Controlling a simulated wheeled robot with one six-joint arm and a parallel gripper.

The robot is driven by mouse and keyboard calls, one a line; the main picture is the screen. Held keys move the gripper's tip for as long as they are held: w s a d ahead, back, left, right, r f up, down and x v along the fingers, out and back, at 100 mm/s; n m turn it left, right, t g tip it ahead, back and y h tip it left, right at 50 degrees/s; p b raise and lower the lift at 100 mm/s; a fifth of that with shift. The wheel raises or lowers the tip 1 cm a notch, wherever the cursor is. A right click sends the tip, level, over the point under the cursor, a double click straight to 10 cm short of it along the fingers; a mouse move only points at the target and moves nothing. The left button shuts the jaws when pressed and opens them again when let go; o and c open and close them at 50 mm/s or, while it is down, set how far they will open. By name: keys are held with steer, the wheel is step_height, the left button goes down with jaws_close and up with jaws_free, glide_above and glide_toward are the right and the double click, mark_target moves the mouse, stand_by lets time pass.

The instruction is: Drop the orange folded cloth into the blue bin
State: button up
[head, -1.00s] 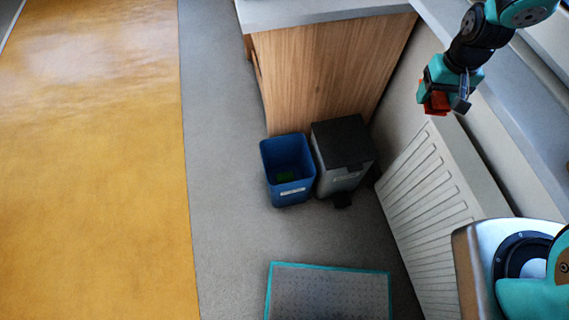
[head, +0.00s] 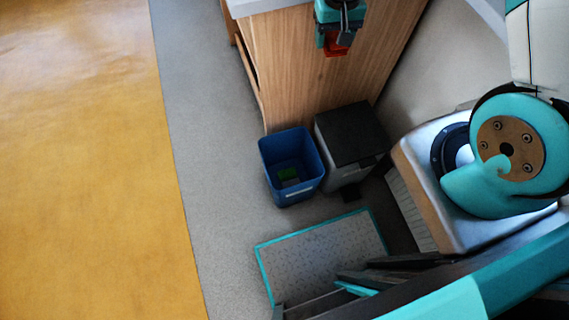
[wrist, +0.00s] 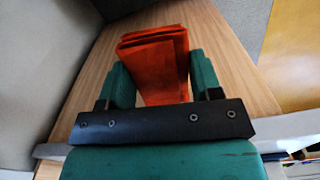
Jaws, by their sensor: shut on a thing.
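The orange folded cloth (wrist: 158,65) is held between the two fingers of my gripper (wrist: 160,85) in the wrist view. In the head view my gripper (head: 336,48) is at the top, in front of the wooden cabinet side, with the orange cloth (head: 335,46) showing at its tip. The blue bin (head: 278,158) stands on the grey floor, open at the top, lower in the picture and left of my gripper. Something green and something dark lie inside at its bottom. The cloth is apart from the bin.
A grey pedal bin with a black lid (head: 350,134) stands right beside the blue bin. The wooden cabinet (head: 285,75) rises behind both. A teal-edged mat or panel (head: 320,250) lies in front. Open grey floor (head: 205,150) is at the left.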

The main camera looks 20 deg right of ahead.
steer(key=s+a+f+m+b, duration=0.1)
steer(key=a+f+m+b, duration=0.2)
steer(key=f+b, duration=1.3)
steer(key=s+a+f+m+b, duration=0.1)
steer(key=a+f+m+b, duration=0.2)
steer(key=f+b, duration=1.4)
steer(key=s+a+f+m+b, duration=0.1)
steer(key=a+f+m+b, duration=0.2)
steer(key=f+b, duration=1.4)
steer(key=f+m, duration=0.1)
steer(key=m, duration=0.2)
steer(key=shift+s+a, duration=0.15)
steer(key=shift+s, duration=0.2)
steer(key=o, duration=1)
step_height(320, 180, up, 17)
steer(key=p, duration=0.9)
steer(key=shift+r, duration=0.2)
